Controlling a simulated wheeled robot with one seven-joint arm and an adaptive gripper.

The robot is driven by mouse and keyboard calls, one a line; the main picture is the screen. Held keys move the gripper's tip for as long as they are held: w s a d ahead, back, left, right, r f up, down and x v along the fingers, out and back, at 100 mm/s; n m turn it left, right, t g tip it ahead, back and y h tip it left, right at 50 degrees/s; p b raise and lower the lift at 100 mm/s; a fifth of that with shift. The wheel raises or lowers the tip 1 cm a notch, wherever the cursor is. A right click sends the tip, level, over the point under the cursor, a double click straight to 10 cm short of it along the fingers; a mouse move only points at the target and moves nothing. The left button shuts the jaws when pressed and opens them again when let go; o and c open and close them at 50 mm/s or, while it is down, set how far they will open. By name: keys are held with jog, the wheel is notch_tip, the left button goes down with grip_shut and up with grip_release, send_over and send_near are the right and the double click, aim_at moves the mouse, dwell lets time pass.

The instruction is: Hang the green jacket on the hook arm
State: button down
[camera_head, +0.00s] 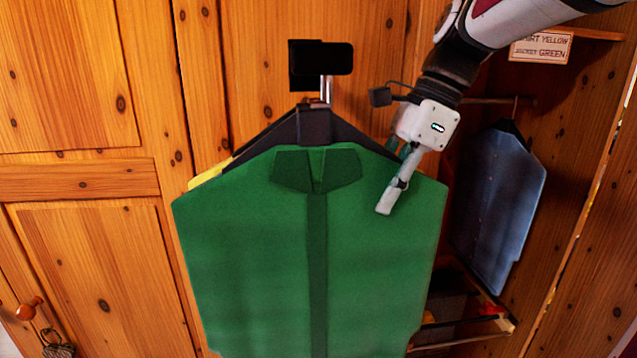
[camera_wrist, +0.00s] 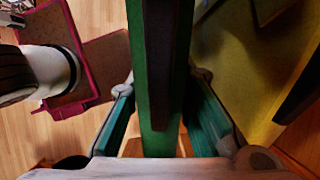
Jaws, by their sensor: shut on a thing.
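The green jacket (camera_head: 250,240) hangs upright, front toward the head camera, on a dark hanger (camera_head: 314,124). A black hook arm (camera_head: 320,60) sticks out from the wooden wardrobe front above it. A short metal stem (camera_head: 327,88) runs between the black arm and the hanger top; I cannot tell whether the hanger rests on the arm. My gripper (camera_head: 402,152) is shut at the jacket's right shoulder. In the wrist view, the green jacket edge (camera_wrist: 140,60) with a dark strip runs between the fingers of my gripper (camera_wrist: 163,90).
A yellow garment (camera_head: 207,176) shows behind the jacket, and also in the wrist view (camera_wrist: 250,65). A blue shirt (camera_head: 500,205) hangs in the open compartment at right. A label (camera_head: 541,46) is fixed above it. Closed wooden doors (camera_head: 90,260) fill the left.

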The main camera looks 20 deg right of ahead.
jog(key=c, duration=1.4)
grip_release()
jog(key=shift+o, duration=0.2)
jog(key=v, duration=1.2)
